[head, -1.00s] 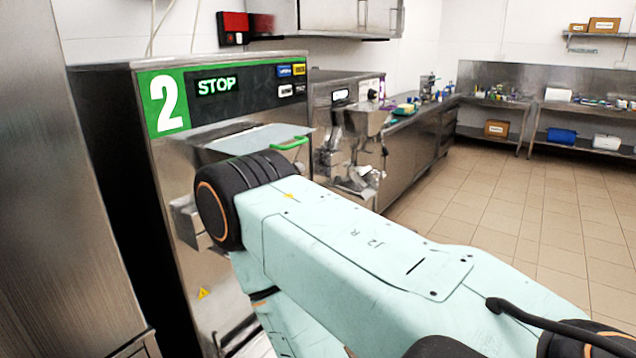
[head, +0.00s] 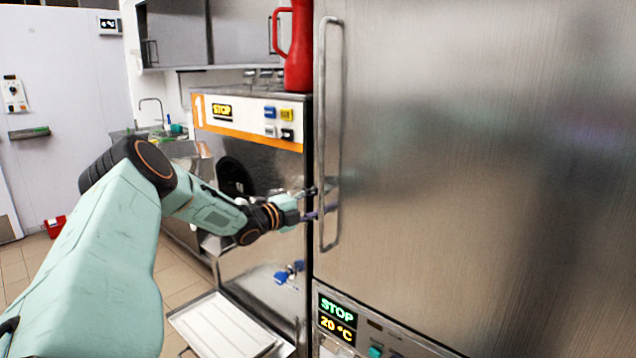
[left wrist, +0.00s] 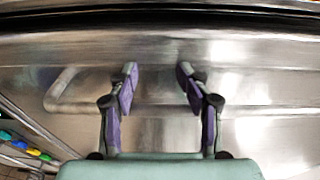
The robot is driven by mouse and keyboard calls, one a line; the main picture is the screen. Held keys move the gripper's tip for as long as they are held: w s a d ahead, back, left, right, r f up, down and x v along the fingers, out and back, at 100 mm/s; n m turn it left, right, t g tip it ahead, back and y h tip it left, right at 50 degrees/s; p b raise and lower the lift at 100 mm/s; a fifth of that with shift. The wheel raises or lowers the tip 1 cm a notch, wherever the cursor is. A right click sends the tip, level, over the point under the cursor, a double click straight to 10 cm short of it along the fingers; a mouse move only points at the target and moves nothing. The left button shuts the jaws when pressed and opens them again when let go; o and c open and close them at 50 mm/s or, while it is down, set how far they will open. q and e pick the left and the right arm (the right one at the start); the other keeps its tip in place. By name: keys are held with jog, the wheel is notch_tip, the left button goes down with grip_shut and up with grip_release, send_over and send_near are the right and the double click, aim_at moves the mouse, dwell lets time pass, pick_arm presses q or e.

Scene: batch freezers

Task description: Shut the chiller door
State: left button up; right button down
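The chiller door (head: 480,150) is a large brushed-steel panel filling the right of the head view. It appears flush with the chiller front; whether a slight gap remains cannot be told. Its long vertical handle (head: 331,130) runs along its left edge. My left gripper (head: 318,203) is at the lower part of this handle, close to the door edge. In the left wrist view the gripper (left wrist: 158,78) has its two purple-padded fingers apart with nothing between the tips. The steel door surface (left wrist: 250,50) lies just ahead, and the handle bar (left wrist: 75,105) crosses behind the fingers. My right gripper is out of view.
The chiller's control panel (head: 338,318) reads STOP and 20 °C below the door. Left of it stands batch freezer 1 (head: 245,118), with a red jug (head: 298,55) on top and a white tray (head: 215,325) low in front. Open tiled floor (head: 178,268) lies at left.

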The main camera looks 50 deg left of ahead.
aim_at(326, 178)
pick_arm(q)
jog(key=shift+t, duration=0.3)
notch_tip(326, 178, up, 4)
jog(key=shift+w+r, duration=0.1)
jog(key=shift+r, duration=0.05)
grip_shut()
jog(key=shift+a+r, duration=0.1)
jog(key=shift+r, duration=0.7)
jog(key=shift+d+r, duration=0.25)
jog(key=shift+r, duration=0.05)
jog(key=shift+f, duration=0.15)
jog(key=shift+s, duration=0.2)
